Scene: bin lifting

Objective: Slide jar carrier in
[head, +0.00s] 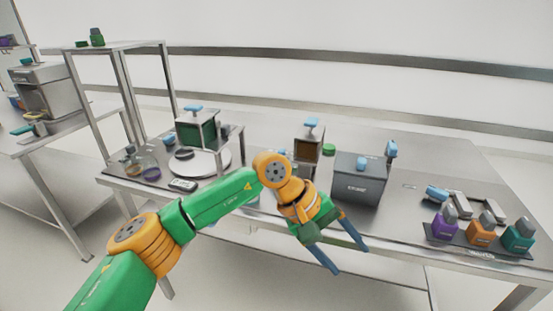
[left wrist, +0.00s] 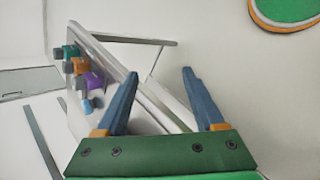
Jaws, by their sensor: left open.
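A dark flat carrier (head: 476,244) lies at the front right of the steel table and bears a purple jar (head: 443,228), an orange jar (head: 481,233) and a teal jar (head: 518,236), all with grey tops. The jars also show small at the left of the left wrist view, where the purple one (left wrist: 95,81) is clearest. My left gripper (head: 351,260) is open and empty, pointing down in front of the table's front edge, well left of the carrier. Its two blue fingers (left wrist: 160,90) are spread with nothing between them. My right gripper is not in view.
A dark grey box (head: 360,183) with blue handles stands behind my left gripper. Behind the carrier lie grey pieces and a blue-topped item (head: 437,194). A framed dark green block (head: 196,131) stands near a white round plate (head: 216,160). A steel shelf (head: 118,46) rises at left.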

